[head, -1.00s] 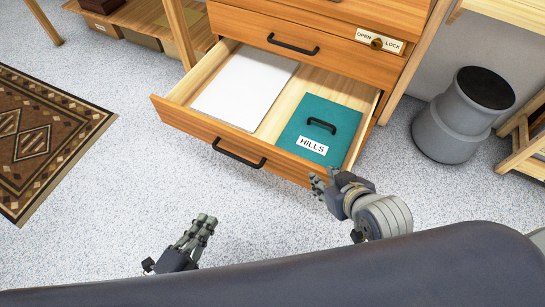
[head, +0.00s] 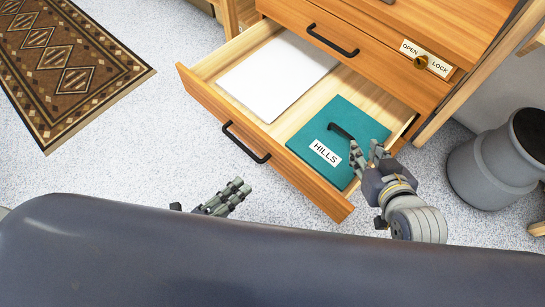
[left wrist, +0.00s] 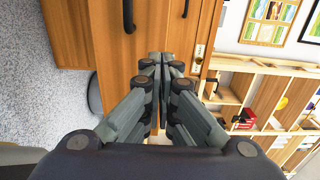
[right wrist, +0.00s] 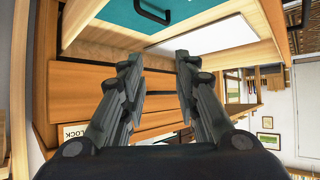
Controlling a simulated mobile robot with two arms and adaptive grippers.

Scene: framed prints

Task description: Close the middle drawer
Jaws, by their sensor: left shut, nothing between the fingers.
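A wooden drawer (head: 213,103) is pulled out below a closed drawer front with a black handle (head: 332,40). I cannot tell whether another drawer lies beneath it. Its own black handle (head: 245,143) is on its front. Inside lie a white flat item (head: 278,75) and a teal item (head: 345,115) labelled HILLS; both also show in the right wrist view. My left gripper (head: 238,192) is shut and empty, low in front of the drawer. My right gripper (head: 367,153) is open and empty, at the drawer's right end, overlapping the teal item in view; I cannot tell if it touches.
An OPEN/LOCK plate (head: 426,59) with a knob sits on the cabinet right of the upper handle. A grey round bin (head: 490,165) stands right of the cabinet. A patterned rug (head: 65,65) lies at the left. The floor before the drawer is clear.

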